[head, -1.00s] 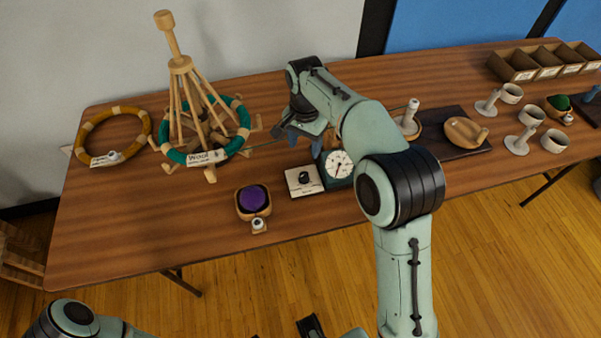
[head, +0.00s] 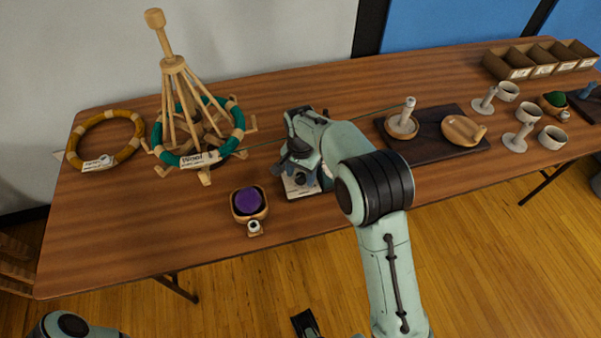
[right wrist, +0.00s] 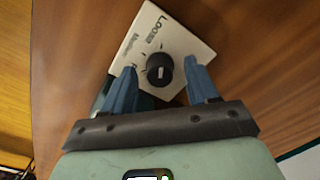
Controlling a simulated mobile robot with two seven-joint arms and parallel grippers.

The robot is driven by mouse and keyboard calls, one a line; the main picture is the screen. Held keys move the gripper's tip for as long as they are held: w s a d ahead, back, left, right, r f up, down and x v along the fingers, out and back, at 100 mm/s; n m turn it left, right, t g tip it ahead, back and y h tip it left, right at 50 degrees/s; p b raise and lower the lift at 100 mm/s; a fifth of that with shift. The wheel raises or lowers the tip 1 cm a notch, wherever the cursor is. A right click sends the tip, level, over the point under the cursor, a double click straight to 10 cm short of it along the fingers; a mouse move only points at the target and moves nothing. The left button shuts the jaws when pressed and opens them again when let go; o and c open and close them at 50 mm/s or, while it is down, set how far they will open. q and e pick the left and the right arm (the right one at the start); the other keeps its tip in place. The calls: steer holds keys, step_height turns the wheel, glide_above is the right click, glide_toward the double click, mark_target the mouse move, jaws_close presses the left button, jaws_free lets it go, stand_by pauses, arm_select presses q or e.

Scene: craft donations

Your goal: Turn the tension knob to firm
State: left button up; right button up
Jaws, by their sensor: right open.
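The tension knob (right wrist: 159,70) is a round black knob with a small white mark. It sits on a cream panel (right wrist: 172,28) whose words "Loose" and "Medium" show; any firm label is hidden or unreadable. In the right wrist view my right gripper (right wrist: 158,66) is open, with one blue finger on each side of the knob. No clear contact shows. In the head view the right gripper (head: 300,172) hangs over the panel (head: 300,192) and hides the knob.
A bowl of purple yarn (head: 249,201) stands left of the panel. A wooden yarn winder with a green ring (head: 238,118) is farther left. A strand runs from it to a spindle (head: 408,112) behind my arm. Cups (head: 530,113) stand at right. The table front (head: 120,235) is clear.

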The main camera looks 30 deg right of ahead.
steer(key=c, duration=1)
steer(key=shift+c, duration=0.2)
